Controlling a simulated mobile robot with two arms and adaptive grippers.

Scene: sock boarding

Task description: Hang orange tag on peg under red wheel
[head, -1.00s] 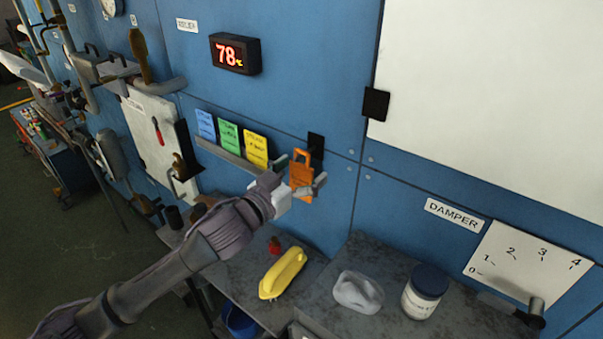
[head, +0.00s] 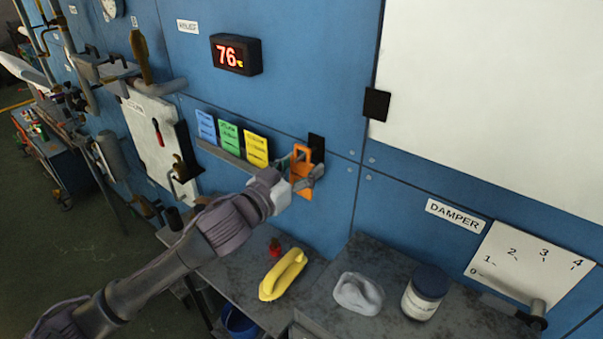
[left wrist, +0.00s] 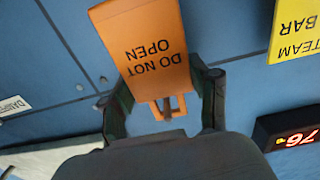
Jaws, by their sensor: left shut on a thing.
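The orange tag (head: 302,187) is upright at the blue wall, in front of a small black plate (head: 317,143). In the left wrist view the tag (left wrist: 148,62) reads "DO NOT OPEN", upside down. My left gripper (head: 300,172) is shut on the tag, with one finger at each side of it. My right gripper is not in view.
Blue, green and yellow cards (head: 229,136) stand in a rack just left of the tag. Pipes and valves line the left wall.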

